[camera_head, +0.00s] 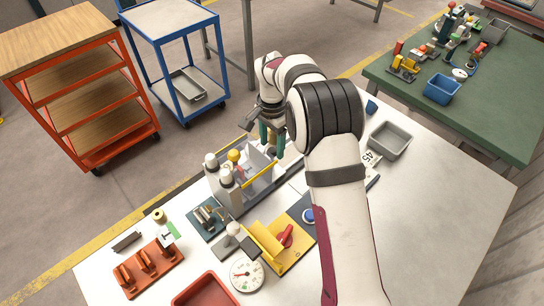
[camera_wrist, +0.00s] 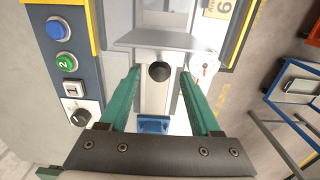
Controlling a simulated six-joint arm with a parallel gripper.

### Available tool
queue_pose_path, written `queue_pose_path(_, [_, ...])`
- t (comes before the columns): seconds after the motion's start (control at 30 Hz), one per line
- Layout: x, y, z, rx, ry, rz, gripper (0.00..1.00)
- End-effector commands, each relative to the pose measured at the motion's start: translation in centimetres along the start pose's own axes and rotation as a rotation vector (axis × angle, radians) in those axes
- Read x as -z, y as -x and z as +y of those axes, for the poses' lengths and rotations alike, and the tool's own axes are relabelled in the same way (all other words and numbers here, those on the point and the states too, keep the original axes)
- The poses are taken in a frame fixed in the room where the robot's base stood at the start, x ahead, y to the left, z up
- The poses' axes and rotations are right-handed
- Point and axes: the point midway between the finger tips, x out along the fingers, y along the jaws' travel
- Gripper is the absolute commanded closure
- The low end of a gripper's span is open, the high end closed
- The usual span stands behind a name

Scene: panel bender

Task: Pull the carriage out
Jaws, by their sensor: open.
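In the wrist view, what looks like the carriage (camera_wrist: 165,42) is a light grey plate across a pale rail. A round black knob (camera_wrist: 159,72) is on its near face. My gripper (camera_wrist: 160,78) has two green fingers, spread wide, one on each side of the knob and rail. I cannot tell whether either finger touches. A blue block (camera_wrist: 153,125) sits on the rail nearer the palm. In the head view my gripper (camera_head: 272,135) is at the far end of the grey bender (camera_head: 225,200), and my arm hides part of it.
A panel with a blue button (camera_wrist: 57,29), a green button (camera_wrist: 66,62) and a black dial (camera_wrist: 80,117) is left of the fingers in the wrist view. A red dial lever (camera_head: 286,236), gauge (camera_head: 246,274) and grey bin (camera_head: 390,139) share the white table.

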Motion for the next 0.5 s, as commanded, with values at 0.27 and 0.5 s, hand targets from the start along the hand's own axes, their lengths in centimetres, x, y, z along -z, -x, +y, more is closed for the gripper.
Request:
queue_pose_path(0.27, [0.0, -5.0, 0.1, -0.001, -0.001, -0.001, 0.36])
queue_pose_path(0.5, [0.0, -6.1, 0.0, 0.001, -0.002, 0.0, 0.36])
